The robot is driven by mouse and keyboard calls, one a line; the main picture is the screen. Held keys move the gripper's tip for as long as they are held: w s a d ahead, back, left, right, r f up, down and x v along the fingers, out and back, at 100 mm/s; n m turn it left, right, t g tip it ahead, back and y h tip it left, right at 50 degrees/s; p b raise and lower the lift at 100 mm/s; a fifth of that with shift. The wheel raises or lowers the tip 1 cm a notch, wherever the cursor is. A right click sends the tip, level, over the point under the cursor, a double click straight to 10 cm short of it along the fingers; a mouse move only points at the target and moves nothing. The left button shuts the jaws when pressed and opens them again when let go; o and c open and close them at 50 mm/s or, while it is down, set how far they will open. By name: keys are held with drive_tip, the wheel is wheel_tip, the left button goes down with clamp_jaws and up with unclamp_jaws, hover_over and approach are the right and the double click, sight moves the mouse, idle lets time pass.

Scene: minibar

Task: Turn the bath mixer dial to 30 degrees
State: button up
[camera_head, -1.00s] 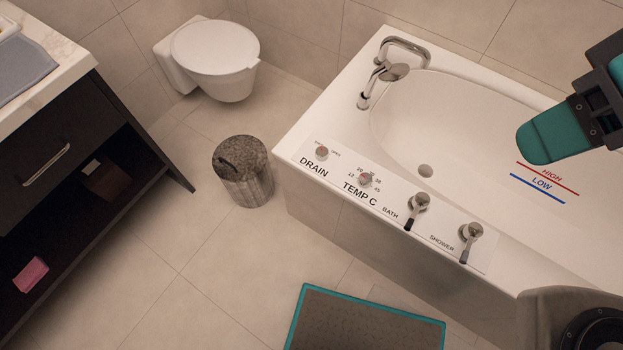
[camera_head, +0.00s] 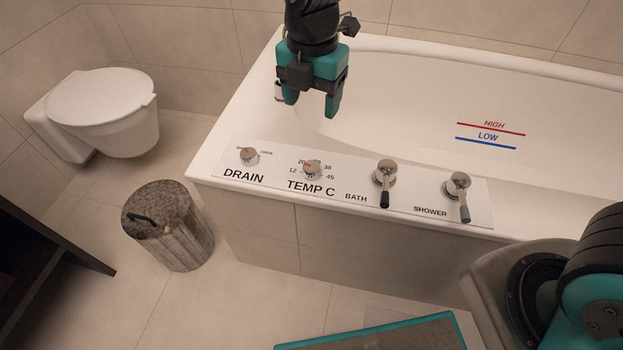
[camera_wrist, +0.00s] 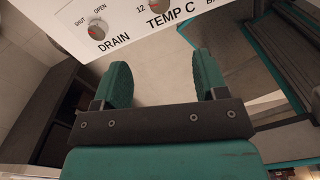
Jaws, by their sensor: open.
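The TEMP C dial (camera_head: 312,169) is a small round metal knob with a red mark, set in the white panel on the tub's near rim. Numbers 12, 20, 38 and 45 show around it. The red mark points to the upper left, near 20. My gripper (camera_head: 311,108) hangs above and behind the panel, open and empty, fingers pointing down, apart from the dial. In the wrist view the two teal fingers (camera_wrist: 161,85) are spread with floor between them. The DRAIN knob (camera_wrist: 97,29) shows there; the TEMP C dial is mostly cut off at the top.
The DRAIN knob (camera_head: 249,156) sits left of the dial; the BATH lever (camera_head: 384,182) and SHOWER lever (camera_head: 458,194) stand to its right. A bin (camera_head: 168,226) and toilet (camera_head: 105,110) are at left. My gripper hides most of the tap.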

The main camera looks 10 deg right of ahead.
sight(311, 166)
wheel_tip(311, 166, down, 18)
drive_tip(key=b, duration=0.4)
drive_tip(key=shift+r, duration=0.25)
drive_tip(key=c, duration=0.9)
